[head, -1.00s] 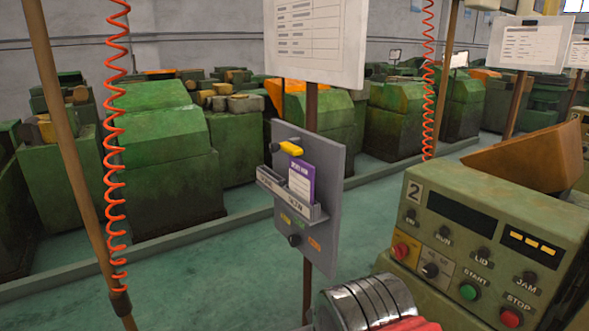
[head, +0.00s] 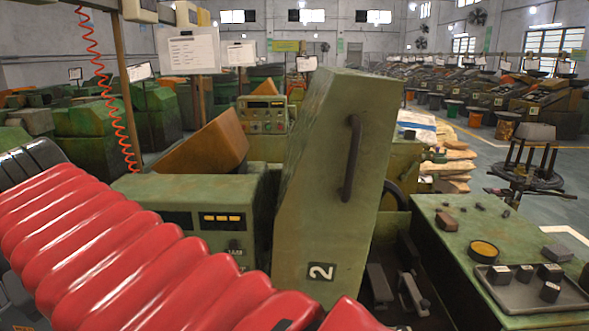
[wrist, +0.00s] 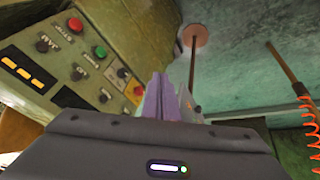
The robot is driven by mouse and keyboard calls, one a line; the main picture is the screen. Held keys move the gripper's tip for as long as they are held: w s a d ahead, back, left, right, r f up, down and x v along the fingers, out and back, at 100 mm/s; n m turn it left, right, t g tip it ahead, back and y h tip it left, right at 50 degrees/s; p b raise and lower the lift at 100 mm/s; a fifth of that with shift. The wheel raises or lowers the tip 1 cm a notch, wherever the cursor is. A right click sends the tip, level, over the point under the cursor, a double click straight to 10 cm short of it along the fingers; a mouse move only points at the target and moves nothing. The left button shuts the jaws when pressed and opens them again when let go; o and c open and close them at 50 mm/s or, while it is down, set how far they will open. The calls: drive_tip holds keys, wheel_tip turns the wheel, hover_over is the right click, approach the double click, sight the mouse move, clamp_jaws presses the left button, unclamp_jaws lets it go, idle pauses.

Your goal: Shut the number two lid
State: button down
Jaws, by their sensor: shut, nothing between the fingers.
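The number two lid (head: 325,220) is a tall green panel in the middle of the head view. It stands raised and upright, with a black "2" label low on it and a long dark handle (head: 352,158) on its right part. Machine parts (head: 398,280) show uncovered to its right. My gripper (wrist: 165,88) shows in the wrist view, its fingers together and empty, beside the control panel (wrist: 70,70) with its buttons. It is apart from the lid, which I cannot make out in that view. The head view does not show the gripper; my red-sleeved arm crosses its lower left.
The green control box (head: 190,215) with a lit display stands left of the lid. A green bench (head: 460,235) with a tray of small parts (head: 525,295) lies right. A round rack (head: 525,180) stands beyond. Open floor shows at far right. A red coiled hose (head: 100,85) hangs left.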

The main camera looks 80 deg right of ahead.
drive_tip(key=s+d+r+m+g+h, duration=0.2)
drive_tip(key=s+d+r+m+g, duration=0.15)
drive_tip(key=d+r, duration=0.55)
drive_tip(key=s+d+r+m+g, duration=0.2)
drive_tip(key=s+d+r+m, duration=0.3)
drive_tip(key=s+r, duration=0.2)
drive_tip(key=s+d+r+m+g+y, duration=0.1)
drive_tip(key=s+d+r+m+g, duration=0.2)
drive_tip(key=s, duration=0.7)
drive_tip(key=d+r+m, duration=0.2)
drive_tip(key=d+r, duration=0.1)
drive_tip(key=r, duration=0.1)
drive_tip(key=shift+d+r, duration=0.25)
drive_tip(key=shift+f+m, duration=0.1)
drive_tip(key=shift+m, duration=0.15)
